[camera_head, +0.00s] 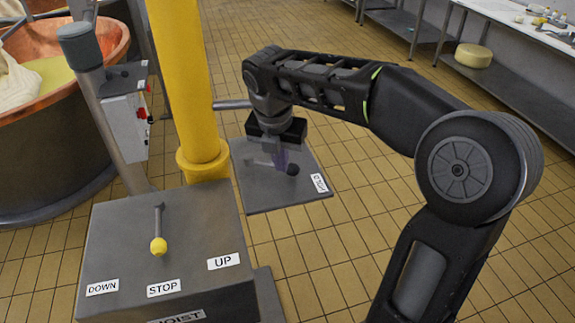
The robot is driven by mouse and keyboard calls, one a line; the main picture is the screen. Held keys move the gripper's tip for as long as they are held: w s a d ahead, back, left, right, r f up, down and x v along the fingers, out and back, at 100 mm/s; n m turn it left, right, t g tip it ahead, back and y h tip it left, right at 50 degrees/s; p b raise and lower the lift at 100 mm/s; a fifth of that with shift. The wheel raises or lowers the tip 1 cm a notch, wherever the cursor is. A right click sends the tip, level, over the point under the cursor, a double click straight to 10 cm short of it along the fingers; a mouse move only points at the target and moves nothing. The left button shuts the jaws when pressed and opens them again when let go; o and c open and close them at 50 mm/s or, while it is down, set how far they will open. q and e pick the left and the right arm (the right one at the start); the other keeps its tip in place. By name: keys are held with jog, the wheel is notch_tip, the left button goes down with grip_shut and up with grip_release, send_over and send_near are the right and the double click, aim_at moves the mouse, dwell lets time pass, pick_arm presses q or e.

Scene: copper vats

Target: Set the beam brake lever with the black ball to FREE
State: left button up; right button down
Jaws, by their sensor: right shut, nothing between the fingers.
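The lever with the black ball (292,170) lies over a grey plate (265,198) just right of the yellow column. Its thin rod runs from the plate's left part toward the right, and the ball is at the right end. A white label (319,182) sits at the plate's right edge; its text is turned and too small to read surely. My right gripper (280,160) is shut and empty. It points down over the plate, its fingertips close to the rod and just left of the ball. I cannot tell whether they touch. The left gripper is out of view.
A grey hoist box (125,235) in front carries a lever with a yellow ball (158,246), pointing toward the STOP label (164,288). The yellow column (180,80) stands behind it. A copper vat (50,120) is at left. Tiled floor is clear right of the plate.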

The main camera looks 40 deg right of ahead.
jog(key=x, duration=0.3)
jog(key=shift+f, duration=0.35)
jog(key=w+d, duration=0.1)
jog(key=w+d+f+p, duration=0.1)
jog(key=shift+d+f, duration=0.25)
jog(key=shift+f, duration=0.1)
jog(key=shift+w+d+f+p, duration=0.2)
jog(key=shift+d+p, duration=0.15)
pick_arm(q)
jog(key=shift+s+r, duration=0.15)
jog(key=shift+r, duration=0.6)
